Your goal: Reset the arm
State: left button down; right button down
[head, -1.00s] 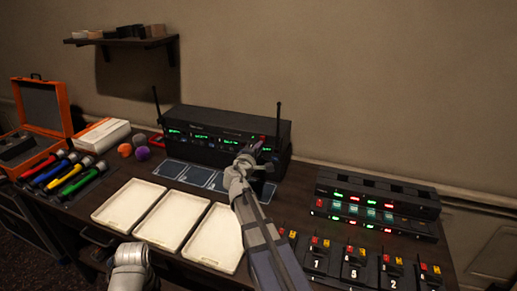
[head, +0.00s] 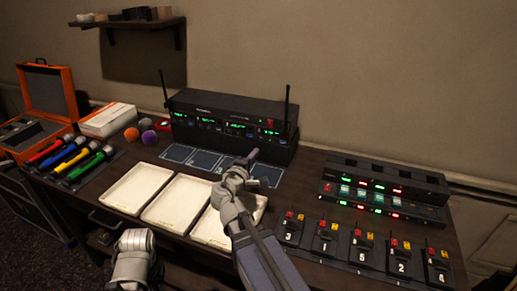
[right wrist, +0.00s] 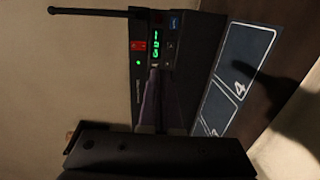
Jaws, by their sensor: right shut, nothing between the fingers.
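My right gripper (head: 252,157) is shut and empty. In the head view it stands in front of the right part of the black receiver rack (head: 225,120), with its tip over the dark mat with outlined squares (head: 203,160). In the right wrist view, its purple-tinted fingers (right wrist: 152,105) point at the rack front, which has a green display and a red switch (right wrist: 138,46). A mat square marked 4 (right wrist: 245,60) lies to the right there. A grey joint of my left arm (head: 135,255) shows at the bottom, but the left gripper does not.
Several white trays (head: 137,187) lie in front of the mat. Colored microphones (head: 78,163) and an open orange case (head: 50,92) are at the left. A charger with lights (head: 385,187) and numbered bodypacks (head: 362,252) are at the right. Two antennas rise from the rack.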

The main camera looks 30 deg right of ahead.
jog(key=shift+s+a, duration=0.3)
jog(key=shift+a, duration=0.05)
jog(key=s+a+f+m+g+y+p, duration=0.1)
jog(key=s+a+f+g+y+p, duration=0.1)
jog(key=a, duration=0.2)
jog(key=s+a+f+m+g+y+p, duration=0.2)
jog(key=a+p, duration=0.1)
jog(key=a, duration=0.1)
jog(key=s+a+f+m+g+y+p, duration=0.1)
jog(key=s+a+f+p, duration=0.1)
jog(key=s+a, duration=0.1)
jog(key=shift+a+f+g+y+p, duration=0.1)
jog(key=shift+a+g+y+p, duration=0.25)
jog(key=shift+a, duration=0.55)
jog(key=s+a+g+y, duration=0.1)
jog(key=s+a, duration=0.1)
jog(key=s+a+f+g+y+p, duration=0.1)
jog(key=a, duration=0.2)
jog(key=s+a+g+y+p, duration=0.1)
jog(key=s+a, duration=0.1)
jog(key=a, duration=0.1)
jog(key=shift+s+a+f+m, duration=0.25)
jog(key=shift+s+f+m, duration=0.05)
jog(key=shift+s+f, duration=0.05)
jog(key=s+a+g+y+p, duration=0.1)
jog(key=s+a+g+y, duration=0.1)
jog(key=s+a, duration=0.3)
jog(key=shift+s+a+y+p, duration=0.35)
jog(key=shift+a+p, duration=0.05)
jog(key=shift+a, duration=0.6)
